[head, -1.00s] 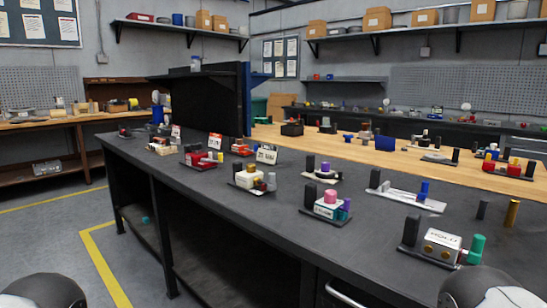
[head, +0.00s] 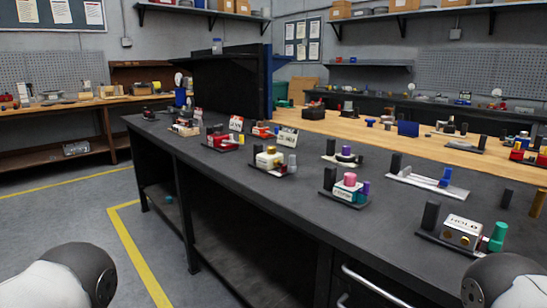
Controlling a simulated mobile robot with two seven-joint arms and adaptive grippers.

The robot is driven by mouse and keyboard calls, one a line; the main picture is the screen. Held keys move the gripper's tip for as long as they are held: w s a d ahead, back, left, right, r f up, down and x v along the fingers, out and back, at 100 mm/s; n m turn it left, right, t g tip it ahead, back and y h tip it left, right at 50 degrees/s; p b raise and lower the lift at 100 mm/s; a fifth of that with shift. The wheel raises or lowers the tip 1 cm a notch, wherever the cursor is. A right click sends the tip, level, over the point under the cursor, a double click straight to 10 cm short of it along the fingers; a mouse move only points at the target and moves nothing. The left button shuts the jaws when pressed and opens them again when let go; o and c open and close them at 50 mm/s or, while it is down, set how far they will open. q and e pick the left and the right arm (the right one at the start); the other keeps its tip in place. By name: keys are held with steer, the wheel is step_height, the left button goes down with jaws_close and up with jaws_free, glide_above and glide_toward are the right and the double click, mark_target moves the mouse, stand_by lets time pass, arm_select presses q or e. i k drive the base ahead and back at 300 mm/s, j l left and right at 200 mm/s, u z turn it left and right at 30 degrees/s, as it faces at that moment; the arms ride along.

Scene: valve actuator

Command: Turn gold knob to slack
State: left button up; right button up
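A gold upright cylinder (head: 538,203) stands at the right edge of the dark workbench, beside a thin dark post (head: 507,198). In front of it is a silver valve block (head: 463,232) with a label that seems to read HOLD, small gold round parts on its front, a black post (head: 430,216) and a teal knob (head: 498,236). A red device (head: 222,143) farther left carries a small yellow knob (head: 241,139). I cannot tell which gold part is the knob of the task. Neither gripper shows; only my arm links appear at the lower corners.
The dark workbench (head: 290,205) holds several other valve devices, including a cream one (head: 268,159) and one with a pink knob (head: 350,178). A wooden-topped bench (head: 355,130) lies behind. Grey floor with yellow lines (head: 138,255) is free at left.

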mark_target(271, 149)
steer(key=i+j+z, duration=0.2)
steer(key=j+z, duration=0.25)
steer(key=j, duration=0.2)
steer(key=i+j+z, duration=0.15)
steer(key=j+z, duration=0.3)
steer(key=j, duration=0.3)
steer(key=j+z, duration=0.4)
steer(key=j, duration=0.3)
